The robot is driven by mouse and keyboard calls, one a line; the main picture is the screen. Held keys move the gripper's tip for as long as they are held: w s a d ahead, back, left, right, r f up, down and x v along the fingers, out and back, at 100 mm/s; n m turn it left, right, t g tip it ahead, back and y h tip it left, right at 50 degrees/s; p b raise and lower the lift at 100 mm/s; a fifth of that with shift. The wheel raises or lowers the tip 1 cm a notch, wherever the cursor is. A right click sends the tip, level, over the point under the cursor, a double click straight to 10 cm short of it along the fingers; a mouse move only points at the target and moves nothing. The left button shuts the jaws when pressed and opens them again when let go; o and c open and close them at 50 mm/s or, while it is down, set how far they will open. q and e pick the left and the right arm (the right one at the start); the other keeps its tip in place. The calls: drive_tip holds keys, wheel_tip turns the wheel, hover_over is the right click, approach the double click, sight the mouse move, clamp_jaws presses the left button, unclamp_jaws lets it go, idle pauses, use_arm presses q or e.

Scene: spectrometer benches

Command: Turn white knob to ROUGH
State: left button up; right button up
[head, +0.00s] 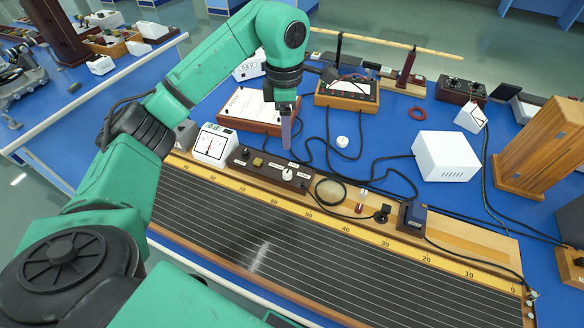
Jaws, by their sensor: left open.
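A white knob (287,174) sits on a long dark brown control box (268,167) behind the ruled board. Small white labels lie beside the knob, but their lettering is too small to read. My left gripper (287,138) points down from the green arm, above and just behind the knob in the picture. It is open and empty, and I see it nearly edge-on. It appears apart from the knob. The knob's pointer direction is unclear. My right gripper is not visible.
A white meter (214,145) stands left of the control box. A white box (445,156) and a wooden block (538,148) stand at right. Black cables cross the blue bench. The long ruled board (330,262) fills the front.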

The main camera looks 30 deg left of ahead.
sight(287, 172)
use_arm(q)
wheel_tip(287, 172, down, 14)
drive_tip(key=p, duration=0.3)
drive_tip(key=shift+r, duration=0.15)
drive_tip(key=shift+f, duration=0.3)
clamp_jaws()
